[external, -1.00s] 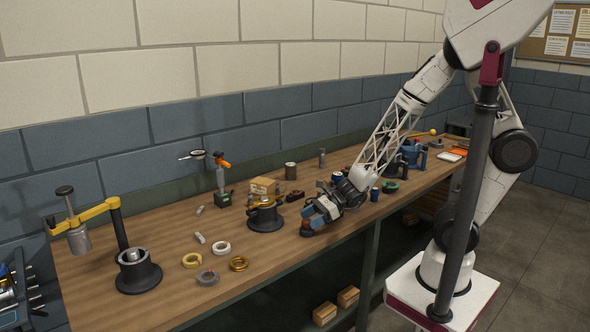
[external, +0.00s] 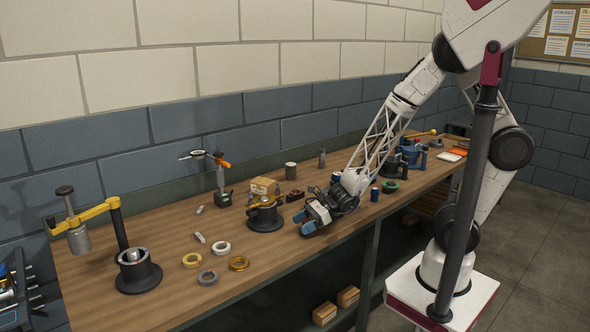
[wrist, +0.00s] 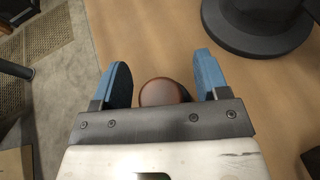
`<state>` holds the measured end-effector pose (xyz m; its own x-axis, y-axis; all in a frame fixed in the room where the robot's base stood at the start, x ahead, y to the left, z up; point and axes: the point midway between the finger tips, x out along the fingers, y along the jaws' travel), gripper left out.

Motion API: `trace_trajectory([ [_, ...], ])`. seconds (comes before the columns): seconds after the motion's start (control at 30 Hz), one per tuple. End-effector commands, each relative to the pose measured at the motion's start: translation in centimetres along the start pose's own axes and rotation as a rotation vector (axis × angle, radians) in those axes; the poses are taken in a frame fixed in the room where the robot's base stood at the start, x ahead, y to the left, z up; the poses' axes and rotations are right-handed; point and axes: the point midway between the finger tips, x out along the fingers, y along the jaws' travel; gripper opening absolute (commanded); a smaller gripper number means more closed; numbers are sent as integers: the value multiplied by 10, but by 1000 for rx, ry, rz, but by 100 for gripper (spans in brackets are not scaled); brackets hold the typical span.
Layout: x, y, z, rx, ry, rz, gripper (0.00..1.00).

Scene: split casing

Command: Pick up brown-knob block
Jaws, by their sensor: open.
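The brown knob (wrist: 165,92) of the block is round and smooth in the wrist view. It lies between the two blue fingers of my gripper (wrist: 163,72), with a gap on each side. The block's body under the knob is hidden by my gripper. In the external view my gripper (external: 304,222) is low over the front edge of the bench and covers most or all of the block. The fingers are apart and hold nothing.
A dark round-based fixture (external: 265,215) stands left of my gripper, its base (wrist: 258,28) close by in the wrist view. Several rings, such as a yellow one (external: 192,260), lie further left. The bench's front edge is near.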

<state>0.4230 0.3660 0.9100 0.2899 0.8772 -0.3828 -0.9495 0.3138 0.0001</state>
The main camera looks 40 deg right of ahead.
Motion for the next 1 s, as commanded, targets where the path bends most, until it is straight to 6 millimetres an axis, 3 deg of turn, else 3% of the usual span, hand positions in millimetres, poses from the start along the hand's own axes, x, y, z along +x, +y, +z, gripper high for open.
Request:
trace_trajectory([
  [0.07, 0, 0, 0, 0, 0, 0, 60],
  [0.4, 0, 0, 0, 0, 0, 0, 8],
  [0.77, -1, 0, 3, -1, -1, 0, 7],
  [1.0, -7, 0, 17, -2, -2, -1, 7],
])
